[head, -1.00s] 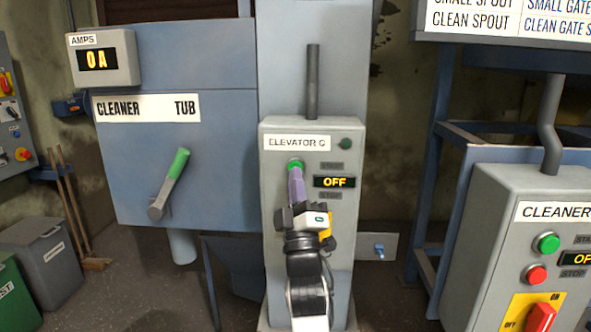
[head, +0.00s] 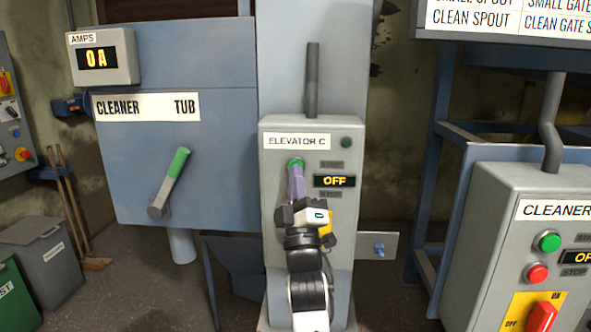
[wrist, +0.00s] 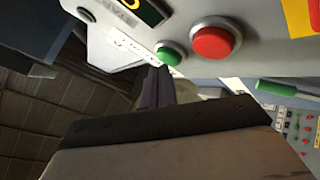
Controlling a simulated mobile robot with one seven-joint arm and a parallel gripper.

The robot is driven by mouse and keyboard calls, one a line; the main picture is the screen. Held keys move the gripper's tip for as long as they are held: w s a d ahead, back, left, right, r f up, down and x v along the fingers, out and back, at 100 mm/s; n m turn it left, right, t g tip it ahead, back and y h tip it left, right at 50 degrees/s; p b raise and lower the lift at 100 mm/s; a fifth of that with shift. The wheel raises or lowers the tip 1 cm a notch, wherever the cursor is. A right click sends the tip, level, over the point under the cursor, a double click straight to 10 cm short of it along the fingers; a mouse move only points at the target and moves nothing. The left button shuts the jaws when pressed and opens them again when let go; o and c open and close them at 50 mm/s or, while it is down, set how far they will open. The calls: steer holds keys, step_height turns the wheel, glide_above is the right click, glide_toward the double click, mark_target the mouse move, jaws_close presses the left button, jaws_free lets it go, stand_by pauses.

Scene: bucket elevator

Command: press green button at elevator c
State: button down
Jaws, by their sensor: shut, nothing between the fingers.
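The elevator C panel (head: 345,235) is a grey box in the middle of the head view, with an "ELEVATOR C" label (head: 297,141). Its green button (head: 296,161) is mostly covered by my gripper. The display (head: 334,181) reads OFF. My gripper (head: 296,168) is shut and empty, with its purple-grey fingers pointing up at the green button. In the wrist view the green button (wrist: 169,53) lies just beyond the fingertips (wrist: 158,72). I cannot tell whether they touch it. The red button (wrist: 216,40) is beside it in the wrist view and hidden in the head view.
The cleaner panel (head: 490,230) with its own green button (head: 547,243) stands to the right. The cleaner tub (head: 150,60) with a green-handled lever (head: 170,182) is to the left.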

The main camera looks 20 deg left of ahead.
steer(key=shift+w+a, duration=0.15)
steer(key=shift+w, duration=0.3)
stand_by(0.7)
steer(key=shift+s, duration=0.15)
steer(key=shift+s+d+b, duration=0.3)
steer(key=shift+s+b, duration=0.05)
steer(key=shift+s, duration=0.35)
steer(key=s, duration=0.2)
steer(key=s+d, duration=0.1)
steer(key=s, duration=0.1)
steer(key=shift+s+d+b, duration=0.15)
steer(key=shift+s+b, duration=0.2)
steer(key=shift+s, duration=0.05)
stand_by(0.8)
